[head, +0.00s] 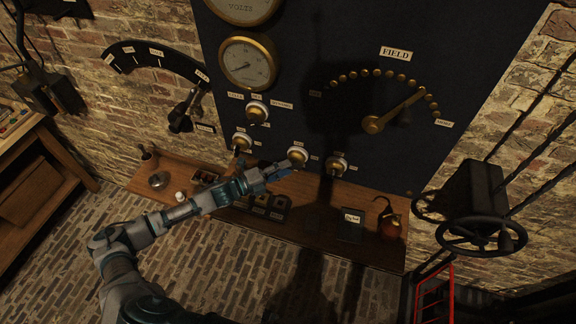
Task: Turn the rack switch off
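A dark panel carries several small switches with brass and white round bases. They are an upper switch (257,110), a lower left switch (242,141), a lower middle switch (298,155) and a lower right switch (338,166). Their small labels are too small to read, so I cannot tell which is the rack switch. My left gripper (284,172) is in front of the panel, just below the lower middle switch in the picture. I cannot tell whether it touches that switch, or whether its fingers are open. My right gripper is out of view.
A wooden bench (328,242) runs below the panel, with a dark labelled box (351,225) and a red and brass can (391,224) on it. A FIELD dial with a brass pointer (398,108) is at right. Black handwheels (480,235) stick out further right.

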